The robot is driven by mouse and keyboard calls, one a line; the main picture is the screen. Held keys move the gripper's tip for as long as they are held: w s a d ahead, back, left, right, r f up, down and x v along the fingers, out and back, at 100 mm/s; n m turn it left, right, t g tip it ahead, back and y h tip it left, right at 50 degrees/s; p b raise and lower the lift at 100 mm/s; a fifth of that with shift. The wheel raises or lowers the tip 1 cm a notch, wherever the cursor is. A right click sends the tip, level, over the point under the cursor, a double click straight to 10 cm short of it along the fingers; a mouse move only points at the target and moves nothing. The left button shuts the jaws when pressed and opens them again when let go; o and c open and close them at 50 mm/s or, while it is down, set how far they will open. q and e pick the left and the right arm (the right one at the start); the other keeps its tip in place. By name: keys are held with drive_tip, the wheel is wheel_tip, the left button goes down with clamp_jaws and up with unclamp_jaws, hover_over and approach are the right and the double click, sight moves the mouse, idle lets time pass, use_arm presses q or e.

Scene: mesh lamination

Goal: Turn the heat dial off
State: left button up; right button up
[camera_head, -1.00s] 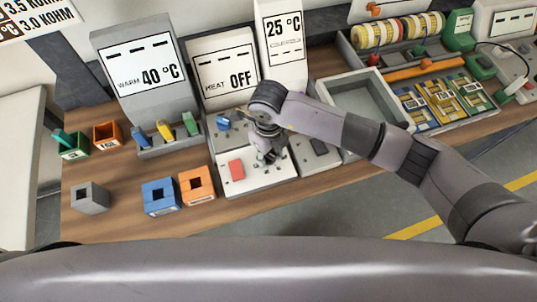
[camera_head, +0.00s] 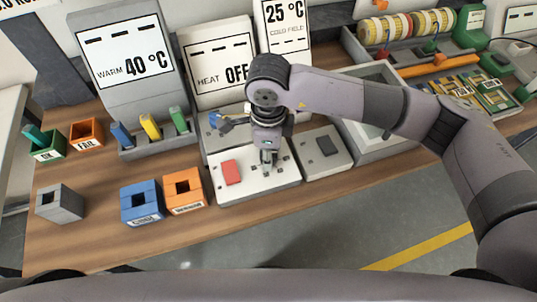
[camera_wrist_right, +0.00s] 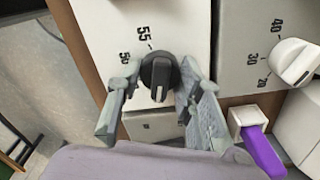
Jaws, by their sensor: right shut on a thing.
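My right gripper (camera_head: 268,163) points down over this panel, right of the button, and hides the dial in the head view. In the right wrist view the black heat dial (camera_wrist_right: 158,78) with a white mark sits beside the numbers 50 and 55. The right gripper's two fingers (camera_wrist_right: 160,85) are on either side of the dial, shut on it. My left gripper is not in view.
A "WARM 40 °C" sign (camera_head: 125,50) stands left and a "25 °C" sign (camera_head: 285,28) right. Blue (camera_head: 140,203) and orange (camera_head: 184,192) boxes sit left of the panel. A white dial (camera_wrist_right: 294,62) and purple piece (camera_wrist_right: 262,150) show right in the wrist view.

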idle(0.4)
drive_tip(key=o, duration=1.2)
drive_tip(key=shift+c, duration=0.2)
wheel_tip(320, 180, up, 12)
